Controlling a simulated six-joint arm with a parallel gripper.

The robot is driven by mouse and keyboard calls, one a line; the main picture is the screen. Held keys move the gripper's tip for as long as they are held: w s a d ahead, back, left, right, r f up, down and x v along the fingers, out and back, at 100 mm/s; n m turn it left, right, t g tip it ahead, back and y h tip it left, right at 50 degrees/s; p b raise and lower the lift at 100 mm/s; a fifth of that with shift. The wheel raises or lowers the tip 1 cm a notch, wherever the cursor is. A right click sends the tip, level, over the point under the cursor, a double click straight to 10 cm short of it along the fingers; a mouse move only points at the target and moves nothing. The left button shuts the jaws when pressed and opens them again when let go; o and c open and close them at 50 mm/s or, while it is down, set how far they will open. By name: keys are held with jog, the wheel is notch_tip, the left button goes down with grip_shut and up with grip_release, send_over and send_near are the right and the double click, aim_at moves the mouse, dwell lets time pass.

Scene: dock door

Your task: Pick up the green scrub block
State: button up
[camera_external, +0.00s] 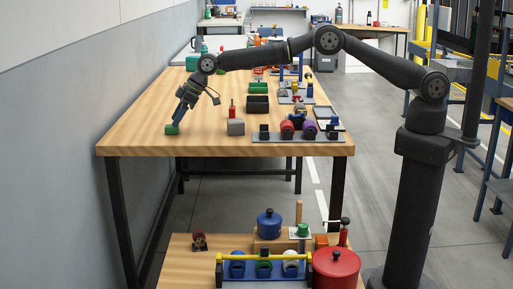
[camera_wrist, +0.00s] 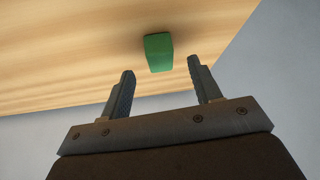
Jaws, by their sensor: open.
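The green scrub block (camera_external: 172,129) lies on the wooden table near its front left edge. In the wrist view the green block (camera_wrist: 158,52) sits on the wood just past the fingertips, roughly centred between them. My gripper (camera_external: 180,118) reaches down close above the block in the external view. In the wrist view my gripper (camera_wrist: 160,82) is open, with one finger on each side and nothing between them. I cannot tell how large the gap between fingertips and block is.
The wooden table (camera_external: 140,130) has bare wood around the block, and its front edge is close. A grey block (camera_external: 236,127) stands to the right, with a rack of coloured rolls (camera_external: 290,137) farther right. A grey wall (camera_external: 50,110) runs along the left.

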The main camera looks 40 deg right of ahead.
aim_at(172, 129)
jog(key=shift+x, duration=1.3)
jog(key=shift+c, duration=0.2)
jog(key=c, duration=1.1)
jog(key=shift+r, duration=0.1)
